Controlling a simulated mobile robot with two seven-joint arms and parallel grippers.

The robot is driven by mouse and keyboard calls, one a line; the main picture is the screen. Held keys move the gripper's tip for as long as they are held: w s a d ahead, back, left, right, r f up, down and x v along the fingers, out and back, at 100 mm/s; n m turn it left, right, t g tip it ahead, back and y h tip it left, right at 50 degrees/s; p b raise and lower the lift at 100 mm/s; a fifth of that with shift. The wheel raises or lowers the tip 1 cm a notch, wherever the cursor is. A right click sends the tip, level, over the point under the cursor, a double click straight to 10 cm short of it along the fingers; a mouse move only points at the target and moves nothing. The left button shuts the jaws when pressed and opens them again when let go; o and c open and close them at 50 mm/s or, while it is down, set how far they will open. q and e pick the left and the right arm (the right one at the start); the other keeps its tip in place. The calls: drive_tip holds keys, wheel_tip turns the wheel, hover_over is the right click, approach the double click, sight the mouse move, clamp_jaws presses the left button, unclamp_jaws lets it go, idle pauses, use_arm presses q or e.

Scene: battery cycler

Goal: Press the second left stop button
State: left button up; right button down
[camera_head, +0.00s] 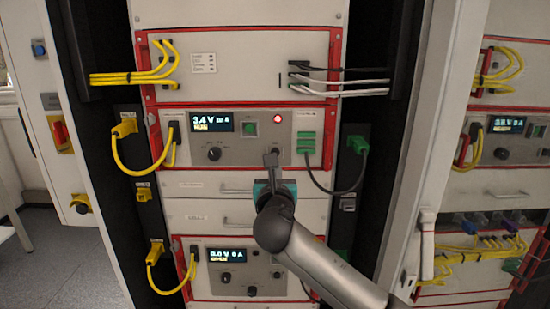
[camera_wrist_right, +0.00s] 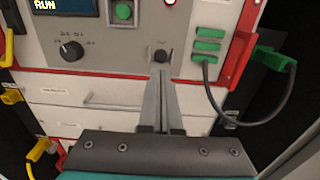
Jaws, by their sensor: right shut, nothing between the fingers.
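The upper cycler unit (camera_head: 232,150) has a lit display (camera_head: 209,122) reading RUN, a green square button (camera_head: 250,129) and a glowing red round button (camera_head: 278,119). In the right wrist view the green button (camera_wrist_right: 123,11) shows, and the red button (camera_wrist_right: 170,2) is cut by the top edge. My right gripper (camera_head: 271,158) is shut and empty, its fingers pointing up at the panel below the red button. In the wrist view its fingertips (camera_wrist_right: 161,74) are just below a small black knob (camera_wrist_right: 161,56); contact cannot be told. My left gripper is not in view.
A black dial (camera_head: 214,154) is left of my fingers and green connectors (camera_head: 307,142) with a dark cable are to the right. A lower unit (camera_head: 232,266) with its own display sits below a drawer. Yellow cables (camera_head: 130,78) hang at left. A second rack (camera_head: 500,140) stands at right.

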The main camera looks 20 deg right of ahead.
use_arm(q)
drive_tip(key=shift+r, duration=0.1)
use_arm(e)
drive_tip(key=x, duration=0.6)
drive_tip(key=shift+w, duration=0.3)
drive_tip(key=shift+d, duration=0.1)
